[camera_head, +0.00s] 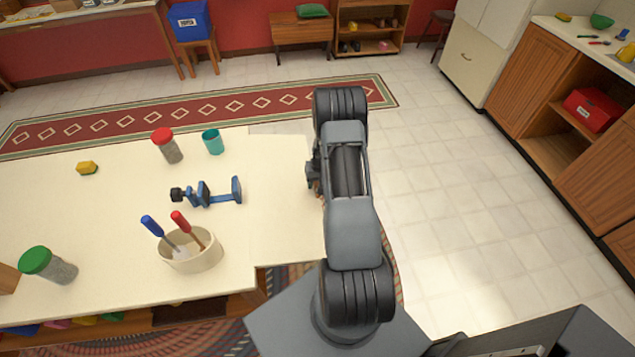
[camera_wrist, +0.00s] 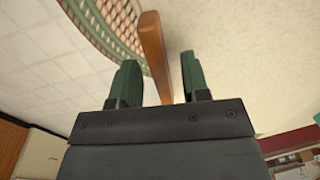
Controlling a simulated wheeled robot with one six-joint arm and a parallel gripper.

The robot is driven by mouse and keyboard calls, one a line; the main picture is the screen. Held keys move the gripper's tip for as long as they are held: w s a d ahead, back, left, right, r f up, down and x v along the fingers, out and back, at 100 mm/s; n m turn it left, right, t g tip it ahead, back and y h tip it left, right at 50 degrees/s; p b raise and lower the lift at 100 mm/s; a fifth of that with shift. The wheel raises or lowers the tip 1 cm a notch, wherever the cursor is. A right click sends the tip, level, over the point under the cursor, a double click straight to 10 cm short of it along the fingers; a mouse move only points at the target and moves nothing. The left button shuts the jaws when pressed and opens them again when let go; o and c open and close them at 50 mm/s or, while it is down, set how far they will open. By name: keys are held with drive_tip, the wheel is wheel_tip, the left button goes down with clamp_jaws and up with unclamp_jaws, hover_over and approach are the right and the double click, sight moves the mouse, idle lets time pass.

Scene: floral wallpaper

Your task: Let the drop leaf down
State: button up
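The cream table (camera_head: 90,225) has a drop leaf (camera_head: 285,190) at its right end. The leaf is level with the tabletop in the head view. My arm runs along the leaf's right edge, and my gripper is hidden or too unclear there. In the wrist view my gripper (camera_wrist: 160,72) has two green fingers standing apart. A wooden bar (camera_wrist: 153,50) shows between them, closer to the left finger, with a gap to the right finger. A pale surface (camera_wrist: 250,60) lies right of the bar; I cannot tell whether it is the leaf's underside.
A blue clamp-like tool (camera_head: 210,193), a red-lidded jar (camera_head: 168,147), a teal cup (camera_head: 213,142), a holder with screwdrivers (camera_head: 192,250), a green-lidded jar (camera_head: 50,265) and a sponge (camera_head: 87,168) stand on the table. Tiled floor (camera_head: 450,200) is clear to the right.

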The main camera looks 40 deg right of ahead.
clamp_jaws()
drive_tip(key=shift+d, duration=0.1)
